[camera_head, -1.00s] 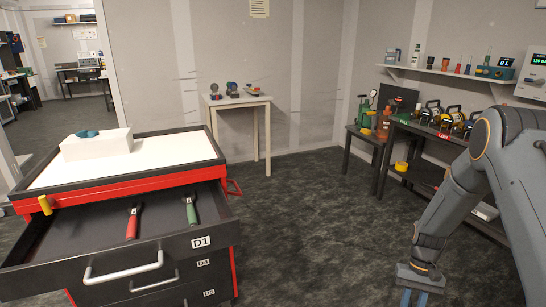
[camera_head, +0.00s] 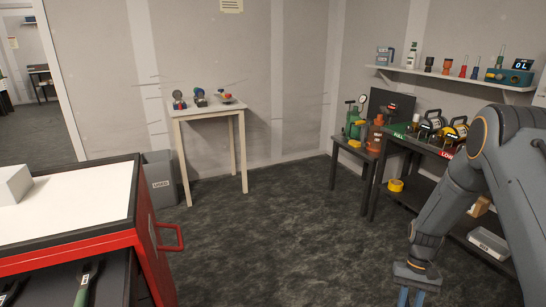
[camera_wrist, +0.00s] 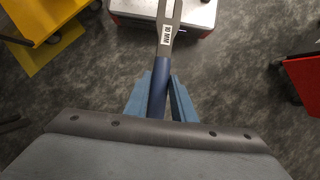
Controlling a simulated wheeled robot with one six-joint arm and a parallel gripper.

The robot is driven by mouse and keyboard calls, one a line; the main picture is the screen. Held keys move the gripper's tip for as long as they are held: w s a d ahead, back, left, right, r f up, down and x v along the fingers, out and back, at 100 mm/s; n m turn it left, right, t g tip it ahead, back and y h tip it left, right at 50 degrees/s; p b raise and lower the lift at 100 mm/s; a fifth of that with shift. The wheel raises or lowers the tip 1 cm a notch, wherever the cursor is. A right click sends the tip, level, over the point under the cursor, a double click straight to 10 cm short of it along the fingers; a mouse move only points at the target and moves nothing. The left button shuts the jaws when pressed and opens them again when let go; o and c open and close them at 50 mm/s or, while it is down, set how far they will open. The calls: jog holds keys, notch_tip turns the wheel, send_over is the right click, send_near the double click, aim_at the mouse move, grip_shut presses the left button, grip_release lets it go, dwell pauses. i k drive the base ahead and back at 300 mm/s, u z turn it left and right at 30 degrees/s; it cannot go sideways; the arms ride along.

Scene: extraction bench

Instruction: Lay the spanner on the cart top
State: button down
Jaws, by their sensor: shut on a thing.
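My gripper is at the lower right in the head view (camera_head: 412,294), and its blue fingers also show in the wrist view (camera_wrist: 163,95). It is shut on a spanner with a dark blue handle (camera_wrist: 158,90) and a metal forked head carrying a white size label. The spanner points away from the gripper over the floor; it cannot be made out in the head view. The red cart (camera_head: 150,240) is at the left of the head view, apart from my gripper. Its white cart top (camera_head: 85,208) has a dark raised rim and is mostly bare.
A white block (camera_head: 14,185) sits on the cart top's left part. Below, a drawer is open with a green-handled tool (camera_head: 84,288). A grey bin (camera_head: 160,180) stands behind the cart. A small table (camera_head: 205,107) and a loaded dark bench (camera_head: 420,150) stand beyond. The middle floor is clear.

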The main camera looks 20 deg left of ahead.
aim_at(75, 200)
jog(key=i, duration=2.05)
jog(key=u, duration=2.5)
